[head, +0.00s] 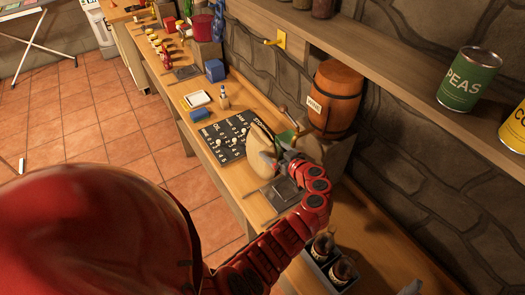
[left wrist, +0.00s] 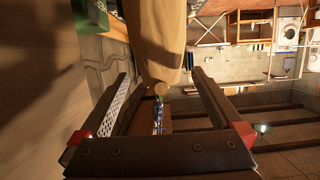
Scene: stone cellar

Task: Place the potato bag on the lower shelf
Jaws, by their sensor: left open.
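The beige potato bag (head: 260,158), with a green patch on it, sits on the wooden workbench beside the barrel. In the head view my left gripper (head: 284,152) is at the bag, and the arm covers part of it. In the left wrist view my left gripper (left wrist: 160,110) is open, its two fingers wide apart. A tan, tapering form (left wrist: 155,40), seemingly part of the bag, reaches between the fingers from the top; I cannot tell whether they touch it. A lower wooden surface (head: 385,262) lies below the bench at lower right. My right gripper is not seen.
A wooden barrel (head: 334,100) stands behind the bag. A dark lettered board (head: 228,136) lies left of it. A dark crate with jars (head: 330,262) stands on the lower surface. An upper shelf (head: 400,58) holds a PEAS can (head: 469,80) and a yellow can (head: 514,128).

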